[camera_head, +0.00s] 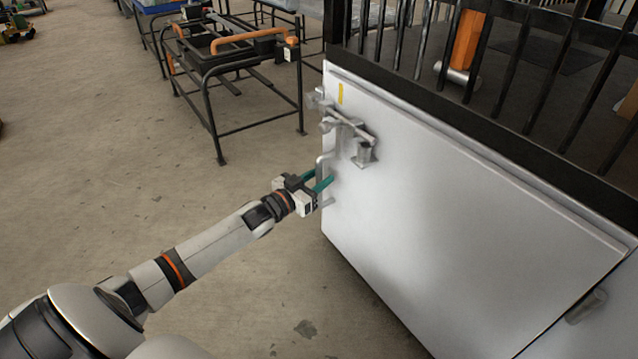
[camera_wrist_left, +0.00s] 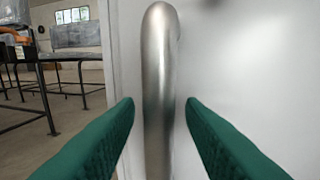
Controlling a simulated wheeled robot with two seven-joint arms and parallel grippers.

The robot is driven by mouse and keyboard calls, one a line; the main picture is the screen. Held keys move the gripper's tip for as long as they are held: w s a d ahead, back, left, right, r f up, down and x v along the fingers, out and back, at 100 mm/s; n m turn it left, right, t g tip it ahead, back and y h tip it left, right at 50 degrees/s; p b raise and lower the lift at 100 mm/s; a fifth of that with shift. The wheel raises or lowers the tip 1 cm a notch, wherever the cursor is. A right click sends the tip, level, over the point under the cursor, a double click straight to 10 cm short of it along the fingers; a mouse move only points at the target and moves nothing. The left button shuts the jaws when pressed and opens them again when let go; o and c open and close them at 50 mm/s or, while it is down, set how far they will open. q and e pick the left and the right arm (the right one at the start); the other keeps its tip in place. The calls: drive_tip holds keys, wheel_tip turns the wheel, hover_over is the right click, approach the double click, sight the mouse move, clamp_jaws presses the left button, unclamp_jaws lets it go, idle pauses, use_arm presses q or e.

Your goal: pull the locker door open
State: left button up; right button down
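The white locker door (camera_head: 455,215) stands at the right in the head view and looks closed. A metal bar handle (camera_head: 320,167) is near its left edge; in the left wrist view the handle (camera_wrist_left: 159,90) runs upright and curves into the door at its top. My left gripper (camera_head: 321,183) is at the handle, with its green fingertips (camera_wrist_left: 160,103) open on either side of the bar. My right gripper is not in view.
A metal latch fitting (camera_head: 350,135) sticks out from the door above the handle. A black railing (camera_head: 500,75) runs over the locker's top. A black-framed cart (camera_head: 235,75) stands behind at the left. The floor (camera_head: 120,170) left of the locker is clear.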

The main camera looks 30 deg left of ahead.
use_arm(q)
drive_tip(key=shift+w, duration=0.25)
clamp_jaws()
drive_tip(key=shift+s, duration=0.1)
